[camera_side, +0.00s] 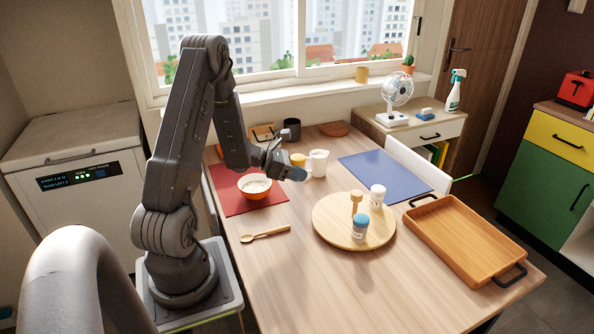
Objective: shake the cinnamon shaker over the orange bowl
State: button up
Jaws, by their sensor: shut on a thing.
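The orange bowl (254,195) sits on a red mat (236,208) at the left of the table, with pale contents in it. My gripper (292,172) is just right of the bowl and above the table, pointing right, tilted slightly down. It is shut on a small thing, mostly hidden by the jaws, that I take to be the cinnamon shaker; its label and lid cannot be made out. A blue-lidded shaker (360,230) and a white-lidded shaker (377,197) stand upright on the round board (328,222).
A wooden spoon (265,234) lies in front of the bowl. A blue mat (385,172) and wooden tray (465,240) are to the right. The front table area is clear.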

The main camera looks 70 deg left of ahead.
jog(key=s+d+f+m+g+h, duration=0.1)
jog(key=s+d+f+m+g, duration=0.2)
jog(key=m+g, duration=0.55)
jog(key=s+d+f+m+g+h, duration=0.2)
jog(key=s+d+m+g, duration=0.3)
jog(key=g, duration=0.6)
jog(key=a+r+m+y, duration=0.1)
jog(key=a+m+y, duration=0.2)
jog(key=a+y, duration=0.1)
jog(key=s+a+r+m+y, duration=0.1)
jog(key=a+m+y, duration=0.2)
jog(key=a+y, duration=0.2)
jog(key=s+a+r+m+y, duration=0.1)
jog(key=a+m+y, duration=0.3)
jog(key=a, duration=0.3)
jog(key=shift+s+a, duration=0.15)
jog(key=shift+s, duration=0.1)
jog(key=w+a+r+m+t+y, duration=0.2)
jog(key=a+r+m+t+y, duration=0.15)
jog(key=a, duration=0.25)
notch_tip(320, 180, down, 5)
jog(key=n+t+y, duration=0.1)
jog(key=n+y, duration=0.2)
jog(key=n+t+y, duration=0.2)
jog(key=n+y, duration=0.1)
jog(key=y, duration=0.1)
jog(key=shift+s+t+y, duration=0.1)
jog(key=shift+t+y, duration=0.15)
jog(key=shift+t, duration=0.05)
